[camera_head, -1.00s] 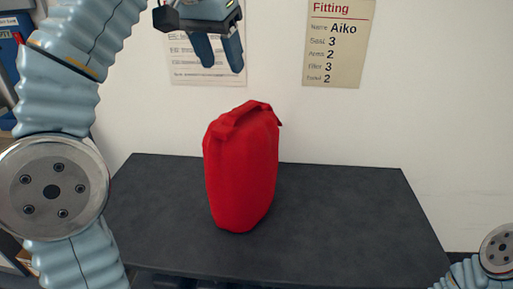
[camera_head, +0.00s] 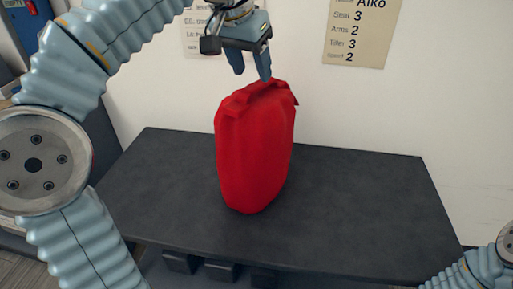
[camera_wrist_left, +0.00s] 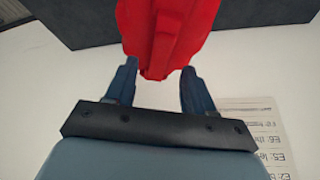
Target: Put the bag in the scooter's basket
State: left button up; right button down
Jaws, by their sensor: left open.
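A red bag (camera_head: 255,155) stands upright on the dark table, with a strap handle across its top. My left gripper (camera_head: 250,72) is open just above the top of the bag, fingers pointing down. In the left wrist view the bag (camera_wrist_left: 165,30) shows beyond and between the open fingers of the left gripper (camera_wrist_left: 158,85), with nothing held. Whether the fingers touch the handle cannot be told. Part of my right arm shows at the lower right corner of the head view, but its gripper is out of frame. No scooter or basket is in view.
The dark table (camera_head: 360,215) is clear around the bag. A white wall stands close behind it, with a paper notice (camera_head: 360,30) on it and another sheet partly behind my left gripper. Dark blocks (camera_head: 222,270) show under the table's front edge.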

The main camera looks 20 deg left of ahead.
aim_at(256, 84)
pick_arm(q)
jog(key=x, duration=0.3)
jog(key=shift+w+f, duration=0.1)
jog(key=shift+f, duration=0.1)
grip_shut()
jog(key=shift+r, duration=0.1)
dwell(1.1)
